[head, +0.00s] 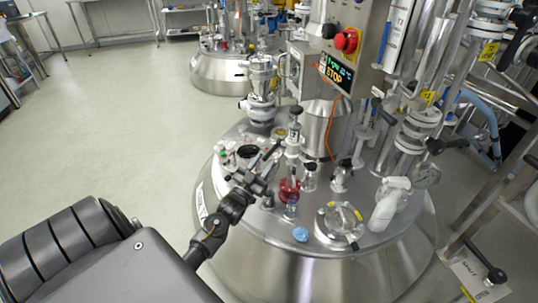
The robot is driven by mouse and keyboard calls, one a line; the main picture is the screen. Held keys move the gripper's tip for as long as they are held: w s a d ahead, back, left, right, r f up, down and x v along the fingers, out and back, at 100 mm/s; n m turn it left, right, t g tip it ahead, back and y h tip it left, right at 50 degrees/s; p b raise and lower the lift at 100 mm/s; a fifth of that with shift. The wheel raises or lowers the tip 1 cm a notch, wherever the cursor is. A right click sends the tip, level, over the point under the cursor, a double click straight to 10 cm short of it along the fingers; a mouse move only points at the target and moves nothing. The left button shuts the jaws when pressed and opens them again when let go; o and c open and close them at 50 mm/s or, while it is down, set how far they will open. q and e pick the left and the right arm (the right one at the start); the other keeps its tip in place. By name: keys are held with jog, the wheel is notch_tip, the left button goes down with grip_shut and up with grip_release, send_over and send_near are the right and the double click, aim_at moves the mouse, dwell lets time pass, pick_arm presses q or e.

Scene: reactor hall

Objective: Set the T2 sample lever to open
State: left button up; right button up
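My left gripper (264,156) reaches over the left part of the round steel vessel lid (262,222). Its two dark fingers look spread apart, with nothing visible held between them. Just right of it stands an upright steel fitting with a black top (294,128), and below that a red part (289,188) sits low on the lid. I cannot tell which small fitting is the T2 sample lever, or its position; no T2 label is readable. My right gripper is not in view.
A white spray bottle (389,203), a round sight port (339,224) and a blue cap (300,234) are on the lid. A control box with a red stop button (347,40) rises behind. Pipes crowd the right. The floor at left (110,120) is clear.

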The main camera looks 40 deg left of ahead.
aim_at(269, 152)
pick_arm(q)
jog(key=shift+x, duration=1.95)
jog(key=shift+c, duration=0.5)
grip_shut()
